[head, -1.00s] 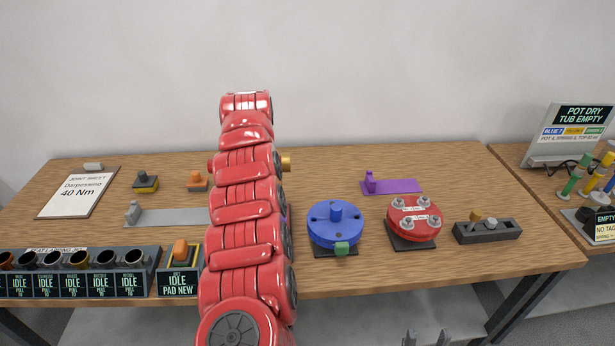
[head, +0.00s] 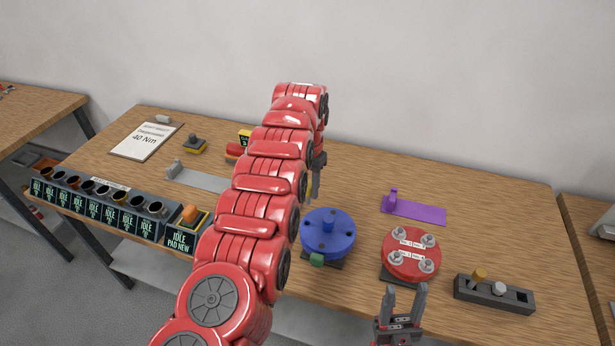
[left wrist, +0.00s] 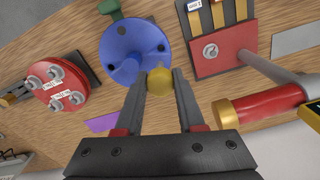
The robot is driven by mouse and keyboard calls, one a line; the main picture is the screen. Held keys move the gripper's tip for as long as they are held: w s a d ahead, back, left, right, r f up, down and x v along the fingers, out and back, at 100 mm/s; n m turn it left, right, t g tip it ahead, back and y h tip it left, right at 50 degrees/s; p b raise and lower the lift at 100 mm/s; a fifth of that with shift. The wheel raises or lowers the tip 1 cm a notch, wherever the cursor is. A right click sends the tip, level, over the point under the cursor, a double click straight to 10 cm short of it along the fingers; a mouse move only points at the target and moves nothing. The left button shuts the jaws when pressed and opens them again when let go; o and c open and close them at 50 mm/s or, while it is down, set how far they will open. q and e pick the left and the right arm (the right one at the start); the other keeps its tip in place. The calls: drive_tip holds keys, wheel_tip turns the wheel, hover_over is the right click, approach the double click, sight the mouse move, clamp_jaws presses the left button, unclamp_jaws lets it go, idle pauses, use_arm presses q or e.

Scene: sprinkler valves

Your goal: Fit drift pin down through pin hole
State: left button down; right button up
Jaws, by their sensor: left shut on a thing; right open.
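My left gripper (head: 316,174) is shut on a brass-coloured pin (head: 310,190), whose rounded end shows between the fingertips in the left wrist view (left wrist: 160,80). In the head view it hangs just behind the back left rim of the blue disc (head: 328,240). The disc has small dark holes and a central stub; it also shows beyond the fingertips in the left wrist view (left wrist: 128,50). I cannot tell whether the pin lines up with a hole. My left arm hides part of the bench. My right gripper (head: 404,294) is open and empty at the bench's front edge.
A red disc with bolts (head: 410,256) stands right of the blue one. A red mallet head with brass ends (left wrist: 262,107) lies near my left gripper. Status boxes (head: 105,207) line the left front.

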sight(307, 203)
use_arm(q)
drive_tip(key=shift+a+f, duration=0.1)
drive_tip(key=shift+a, duration=0.2)
drive_tip(key=shift+d, duration=0.1)
drive_tip(key=shift+d+b, duration=0.1)
drive_tip(key=shift+b, duration=0.2)
drive_tip(key=shift+f+b, duration=0.1)
drive_tip(key=shift+b, duration=0.45)
wheel_tip(307, 203, down, 4)
drive_tip(key=b, duration=0.3)
drive_tip(key=shift+f, duration=0.2)
drive_tip(key=shift+f+b, duration=0.45)
drive_tip(key=shift+f, duration=0.75)
